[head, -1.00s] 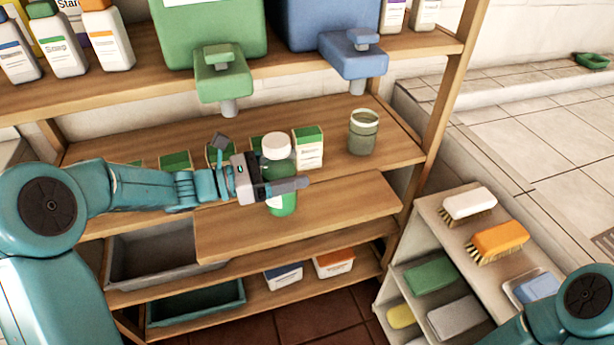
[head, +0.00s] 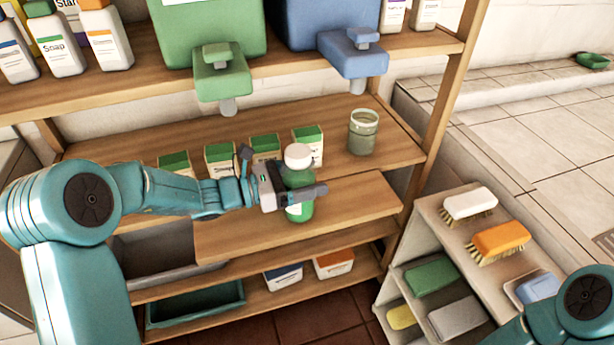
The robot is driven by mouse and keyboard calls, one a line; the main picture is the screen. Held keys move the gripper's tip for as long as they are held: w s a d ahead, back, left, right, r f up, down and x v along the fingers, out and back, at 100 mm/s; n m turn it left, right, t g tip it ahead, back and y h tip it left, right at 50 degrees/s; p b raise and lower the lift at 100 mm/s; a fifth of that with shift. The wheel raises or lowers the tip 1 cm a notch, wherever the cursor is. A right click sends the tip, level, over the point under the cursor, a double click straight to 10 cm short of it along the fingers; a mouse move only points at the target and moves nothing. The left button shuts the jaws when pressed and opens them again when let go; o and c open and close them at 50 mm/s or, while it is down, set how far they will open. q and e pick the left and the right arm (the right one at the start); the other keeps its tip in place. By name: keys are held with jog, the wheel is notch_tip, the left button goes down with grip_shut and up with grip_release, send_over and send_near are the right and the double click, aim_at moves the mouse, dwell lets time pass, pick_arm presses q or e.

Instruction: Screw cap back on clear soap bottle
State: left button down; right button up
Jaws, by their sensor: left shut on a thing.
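A green, see-through soap bottle (head: 301,213) with a white cap (head: 298,155) at its top stands about upright at the middle shelf. The cap appears to sit on the bottle's neck; I cannot tell whether it is screwed tight. My left gripper (head: 303,192) comes in from the left and is shut on the bottle's middle, with a dark finger across its front. The gripper hides part of the bottle's body. I cannot tell whether the bottle's base touches the wooden board. My right gripper is out of view.
An open greenish jar (head: 363,132) stands right of the bottle. Several green-topped boxes (head: 220,158) stand behind my left gripper. Green (head: 221,80) and blue (head: 354,60) dispensers overhang from the upper shelf. The pull-out board (head: 365,203) is bare at right. A brush rack (head: 430,220) stands lower right.

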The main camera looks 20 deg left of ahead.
pick_arm(q)
jog(key=shift+s+r, duration=0.1)
jog(key=shift+r, duration=0.05)
jog(key=shift+f, duration=0.2)
grip_release()
jog(key=shift+r, duration=0.3)
jog(key=v, duration=1.2)
jog(key=shift+f, duration=0.15)
